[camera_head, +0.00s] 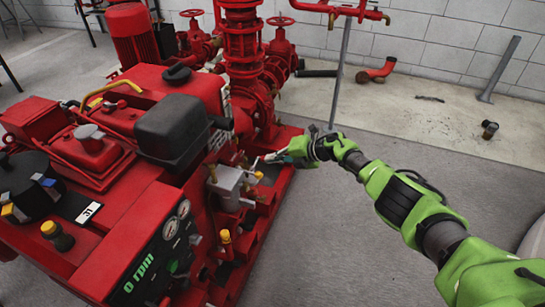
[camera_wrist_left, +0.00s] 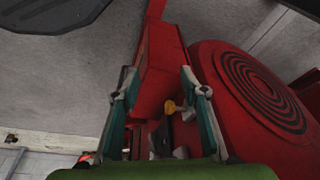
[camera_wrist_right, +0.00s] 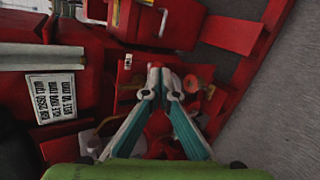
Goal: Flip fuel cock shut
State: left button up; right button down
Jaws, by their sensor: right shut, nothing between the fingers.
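The red pumpset (camera_head: 125,235) fills the left of the head view. A grey metal box (camera_head: 232,182) with small yellow fittings (camera_head: 225,237) is on its right side. I cannot tell which small part is the fuel cock. My right gripper (camera_head: 268,158) reaches in from the right, beside the grey box. In the right wrist view my right gripper (camera_wrist_right: 161,75) is shut and empty, close to red parts. In the left wrist view my left gripper (camera_wrist_left: 158,80) is open and empty, with red machinery and a yellow part (camera_wrist_left: 170,106) beyond it.
The rpm panel (camera_head: 150,265) faces the front of the pumpset. A thin grey post (camera_head: 340,75) stands behind my right arm. A red pipe elbow (camera_head: 378,72) lies near the wall. The grey floor (camera_head: 340,250) to the right of the pumpset is clear.

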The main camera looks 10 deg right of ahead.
pick_arm(q)
jog(key=shift+p+x, duration=0.3)
jog(key=shift+x, duration=1.05)
pick_arm(e)
jog(key=shift+s+a+f, duration=0.15)
jog(key=shift+s+a, duration=0.05)
jog(key=shift+s, duration=0.1)
pick_arm(q)
jog(key=shift+s+d+f, duration=0.25)
jog(key=shift+d+f, duration=0.05)
pick_arm(e)
jog(key=v, duration=1.2)
jog(key=shift+s, duration=0.1)
